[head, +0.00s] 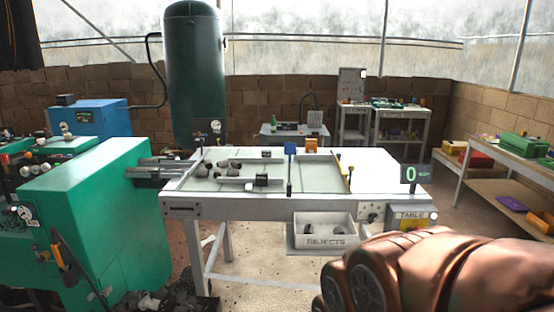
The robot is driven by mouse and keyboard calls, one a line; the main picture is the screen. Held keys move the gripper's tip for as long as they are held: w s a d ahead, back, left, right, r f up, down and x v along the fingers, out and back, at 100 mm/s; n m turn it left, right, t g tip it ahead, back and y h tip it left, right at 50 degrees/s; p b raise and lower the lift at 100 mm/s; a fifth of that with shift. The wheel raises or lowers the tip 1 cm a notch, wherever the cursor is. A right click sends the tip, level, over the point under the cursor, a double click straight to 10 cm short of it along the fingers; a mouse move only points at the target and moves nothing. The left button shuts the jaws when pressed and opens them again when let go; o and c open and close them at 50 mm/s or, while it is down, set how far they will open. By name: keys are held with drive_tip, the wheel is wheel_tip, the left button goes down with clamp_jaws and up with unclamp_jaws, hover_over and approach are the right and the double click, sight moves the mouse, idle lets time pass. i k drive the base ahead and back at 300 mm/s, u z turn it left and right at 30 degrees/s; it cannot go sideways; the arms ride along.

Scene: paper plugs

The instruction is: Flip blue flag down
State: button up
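A small blue flag (291,149) stands upright on a thin stalk on the white table (385,178), near the middle of its top. Part of my copper-coloured arm fills the lower right of the head view, well in front of the table. My gripper is not in view, so its opening and anything in it cannot be seen.
Several dark grey lumps lie on the left of the tabletop. An orange block (311,145) is right of the flag. A display reading 0 (411,175) stands at the right edge. A rejects bin (324,231) sits below. A green machine (90,220) adjoins the left.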

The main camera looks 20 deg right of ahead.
sight(290, 148)
drive_tip(key=u, duration=0.4)
drive_tip(key=i, duration=0.9)
drive_tip(key=u, duration=0.2)
